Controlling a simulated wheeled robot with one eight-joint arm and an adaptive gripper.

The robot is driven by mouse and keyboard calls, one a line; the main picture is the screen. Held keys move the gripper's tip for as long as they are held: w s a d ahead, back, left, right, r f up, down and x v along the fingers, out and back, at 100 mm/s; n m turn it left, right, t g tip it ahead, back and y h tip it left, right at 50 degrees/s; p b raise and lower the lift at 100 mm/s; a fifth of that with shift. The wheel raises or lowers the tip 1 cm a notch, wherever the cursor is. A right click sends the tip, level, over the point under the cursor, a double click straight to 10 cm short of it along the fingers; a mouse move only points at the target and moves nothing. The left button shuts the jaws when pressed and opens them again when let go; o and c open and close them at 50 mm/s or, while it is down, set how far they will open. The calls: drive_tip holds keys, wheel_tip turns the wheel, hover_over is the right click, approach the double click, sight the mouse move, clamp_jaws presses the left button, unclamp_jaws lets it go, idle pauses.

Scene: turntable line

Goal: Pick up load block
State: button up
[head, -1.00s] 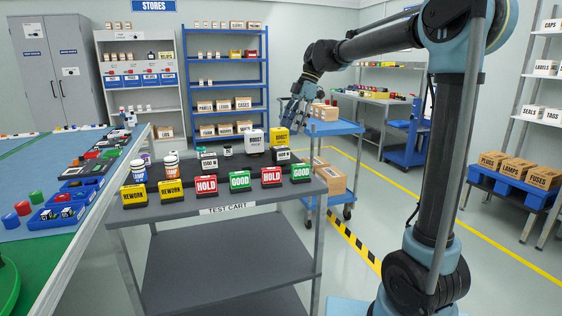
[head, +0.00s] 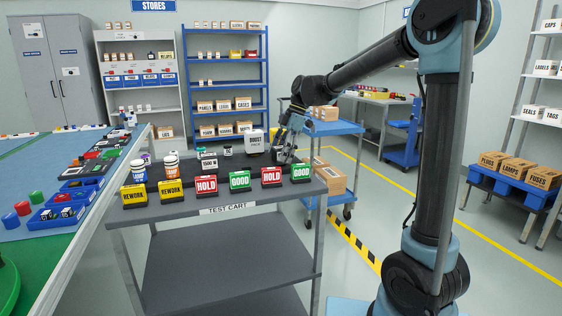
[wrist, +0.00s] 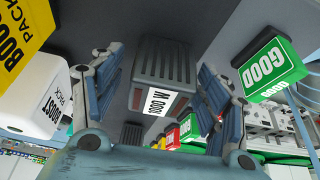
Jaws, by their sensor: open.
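The load block in the wrist view is a dark grey ribbed block (wrist: 164,62) with a white label, its print upside down. It stands between the two fingers of my gripper (wrist: 158,92), with a gap visible on each side. My gripper is open and is not closed on it. In the head view my gripper (head: 287,145) reaches down over the back right of the test cart and largely hides this block. A second dark block with a white label (head: 208,161) stands further left on the cart.
A white boost pack (head: 254,141) stands left of my gripper; a yellow boost pack (wrist: 22,35) shows in the wrist view. A green GOOD block (head: 301,173) is at the cart's front right. Red HOLD and yellow REWORK blocks line the front edge.

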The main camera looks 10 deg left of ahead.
drive_tip(key=shift+f, duration=0.15)
drive_tip(key=c, duration=1.6)
drive_tip(key=shift+o, duration=0.2)
